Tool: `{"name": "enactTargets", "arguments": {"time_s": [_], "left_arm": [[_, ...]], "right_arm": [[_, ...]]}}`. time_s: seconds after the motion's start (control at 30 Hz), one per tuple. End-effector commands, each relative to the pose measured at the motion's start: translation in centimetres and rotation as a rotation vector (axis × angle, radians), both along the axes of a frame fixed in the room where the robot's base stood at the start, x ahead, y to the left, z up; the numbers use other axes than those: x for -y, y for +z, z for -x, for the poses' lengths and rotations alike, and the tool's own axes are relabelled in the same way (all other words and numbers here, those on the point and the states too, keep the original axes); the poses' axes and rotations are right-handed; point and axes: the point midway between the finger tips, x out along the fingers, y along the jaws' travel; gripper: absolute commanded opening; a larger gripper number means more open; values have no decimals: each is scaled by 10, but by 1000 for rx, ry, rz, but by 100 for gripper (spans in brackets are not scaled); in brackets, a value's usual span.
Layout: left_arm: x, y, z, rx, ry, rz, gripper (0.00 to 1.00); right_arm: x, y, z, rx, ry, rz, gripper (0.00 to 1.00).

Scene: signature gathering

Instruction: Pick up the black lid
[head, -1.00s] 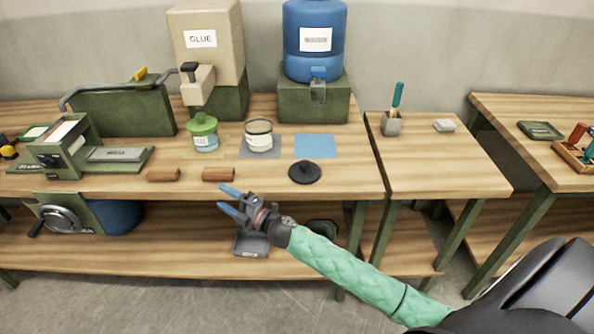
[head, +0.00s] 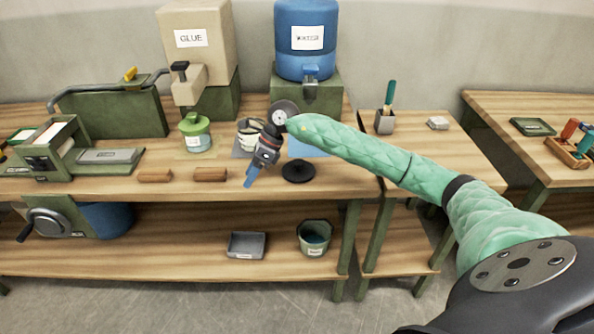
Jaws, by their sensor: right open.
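The black lid (head: 299,172) is a round dark disc with a knob on top. It lies flat on the wooden workbench (head: 330,188) near its front edge. My right gripper (head: 248,182) is open, with blue fingertips pointing down and toward the front edge. It is just left of the lid, apart from it, and holds nothing that I can see. My right arm passes over the blue mat behind the lid. My left gripper is not in view.
A green-lidded jar (head: 196,134) and an open jar (head: 249,133), partly hidden by my gripper, stand behind. Brown blocks (head: 210,174) lie to the left. A glue dispenser (head: 195,45) and a blue water container (head: 306,40) stand at the back.

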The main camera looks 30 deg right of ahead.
Motion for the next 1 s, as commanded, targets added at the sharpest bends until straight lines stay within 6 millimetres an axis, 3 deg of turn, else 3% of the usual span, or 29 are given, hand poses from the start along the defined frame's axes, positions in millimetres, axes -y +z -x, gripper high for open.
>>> {"name": "enactTargets", "arguments": {"time_s": [0.03,0.2,0.33,0.5,1.0], "left_arm": [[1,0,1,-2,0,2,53],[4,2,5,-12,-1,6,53],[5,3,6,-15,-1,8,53],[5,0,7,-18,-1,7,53],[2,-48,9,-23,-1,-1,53]], "right_arm": [[29,9,-4,7,13,110,57],[111,34,-6,-17,31,418,57],[148,51,-3,-42,23,551,57],[163,56,-2,-56,20,607,57],[164,26,-1,-57,19,604,57]]}}
